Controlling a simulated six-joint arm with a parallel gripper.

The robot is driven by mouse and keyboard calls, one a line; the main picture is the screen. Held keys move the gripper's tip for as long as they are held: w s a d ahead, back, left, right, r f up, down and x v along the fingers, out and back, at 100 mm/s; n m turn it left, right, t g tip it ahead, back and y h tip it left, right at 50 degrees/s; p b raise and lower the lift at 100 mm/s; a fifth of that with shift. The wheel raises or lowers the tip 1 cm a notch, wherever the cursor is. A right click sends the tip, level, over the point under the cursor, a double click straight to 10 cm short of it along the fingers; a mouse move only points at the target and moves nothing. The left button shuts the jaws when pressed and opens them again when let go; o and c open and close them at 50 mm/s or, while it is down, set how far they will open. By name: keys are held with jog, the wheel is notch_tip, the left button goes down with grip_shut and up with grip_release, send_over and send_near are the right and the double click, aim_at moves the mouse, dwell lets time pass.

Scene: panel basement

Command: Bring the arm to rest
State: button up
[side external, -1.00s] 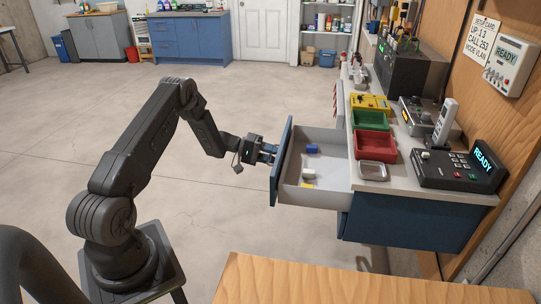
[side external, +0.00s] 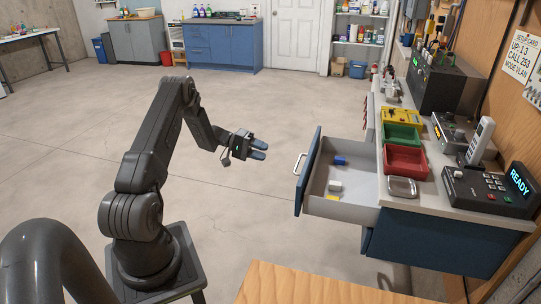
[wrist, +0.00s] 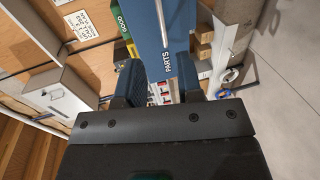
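My gripper (side external: 262,150) is out over the floor to the left of the open drawer, clear of its handle (side external: 299,163). Its two blue fingers are apart with nothing between them. In the wrist view the fingers (wrist: 158,88) also stand apart, with the blue drawer front (wrist: 150,25) marked PARTS and its handle bar beyond them. The drawer (side external: 345,208) is pulled out of the blue bench. It holds a blue block (side external: 340,161), a white block (side external: 335,186) and a yellow piece (side external: 332,197).
The bench top (side external: 437,196) carries a green bin (side external: 401,137), a red bin (side external: 405,160), a metal tray (side external: 402,187) and a device reading READY (side external: 490,190). A wooden tabletop (side external: 310,288) is at the front. The floor left of the drawer is free.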

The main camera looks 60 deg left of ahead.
jog(key=shift+s+a, duration=0.1)
jog(key=d+r+m+g+y, duration=0.1)
jog(key=d+r+m+g, duration=0.25)
jog(key=d+r, duration=0.6)
jog(key=d+r+m+g+y, duration=0.2)
jog(key=d+r+g, duration=0.4)
jog(key=d, duration=0.7)
jog(key=s+d+r+m+t+y, duration=0.1)
jog(key=s+d+r+t+y, duration=0.1)
jog(key=s+d, duration=0.4)
jog(key=s+d+r+m+t+y, duration=0.2)
jog(key=s+d+r+y, duration=0.3)
jog(key=s, duration=0.9)
jog(key=shift+d+r+y, duration=0.2)
jog(key=shift+d+y, duration=0.3)
jog(key=shift+d, duration=0.75)
